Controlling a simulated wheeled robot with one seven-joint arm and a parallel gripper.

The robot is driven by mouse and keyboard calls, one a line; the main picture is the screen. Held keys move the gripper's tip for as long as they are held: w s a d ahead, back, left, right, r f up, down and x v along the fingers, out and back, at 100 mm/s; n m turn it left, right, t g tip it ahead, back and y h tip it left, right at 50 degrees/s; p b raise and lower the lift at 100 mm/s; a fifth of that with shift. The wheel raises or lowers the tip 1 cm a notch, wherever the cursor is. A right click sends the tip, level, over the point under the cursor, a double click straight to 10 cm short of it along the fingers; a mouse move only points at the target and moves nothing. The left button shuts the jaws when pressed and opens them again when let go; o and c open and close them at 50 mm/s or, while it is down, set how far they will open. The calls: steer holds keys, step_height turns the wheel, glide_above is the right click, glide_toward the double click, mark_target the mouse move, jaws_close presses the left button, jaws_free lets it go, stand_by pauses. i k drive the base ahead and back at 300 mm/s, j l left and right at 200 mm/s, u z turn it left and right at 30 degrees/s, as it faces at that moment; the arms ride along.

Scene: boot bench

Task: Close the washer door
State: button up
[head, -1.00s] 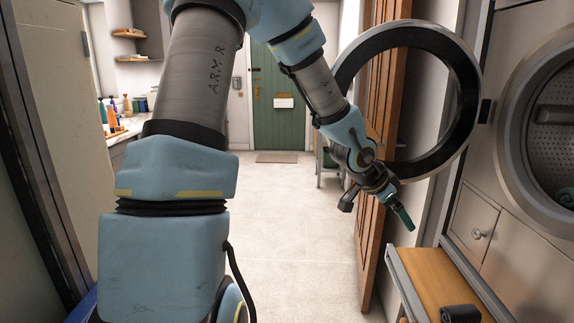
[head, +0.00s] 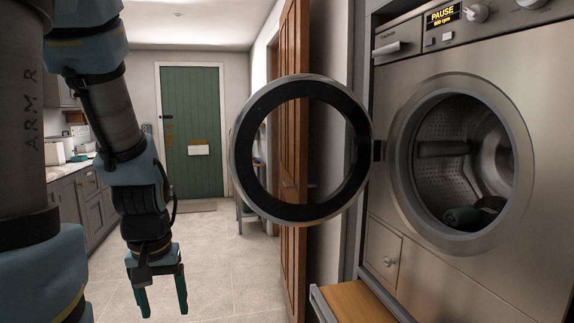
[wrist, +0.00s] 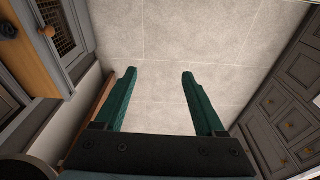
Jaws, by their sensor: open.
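The washer (head: 398,95) stands at the right in the head view. Its round door, a dark ring with a metal rim (head: 241,158), stands swung wide open, hinged on the left of the drum opening (head: 460,150). A dark item (head: 470,216) lies inside the drum. My gripper (head: 163,300) is at the lower left in the head view, left of the door and below it, apart from it. Its two green fingers point down, open and empty. In the wrist view the fingers (wrist: 160,80) are spread over bare floor; the door ring is not clearly seen there.
A wooden bench top (head: 355,300) sits below the washer. A brown wooden door (head: 293,130) stands open behind the ring. Cabinets (head: 90,200) line the left side. A green door (head: 192,110) closes the far end. Tiled floor (head: 215,260) between is clear.

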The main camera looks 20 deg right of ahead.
mark_target(367, 149)
steer(key=i+j+z, duration=0.1)
steer(key=i, duration=0.4)
steer(key=i+j+z, duration=0.15)
steer(key=i, duration=0.3)
steer(key=i+j+z, duration=0.1)
steer(key=i, duration=0.4)
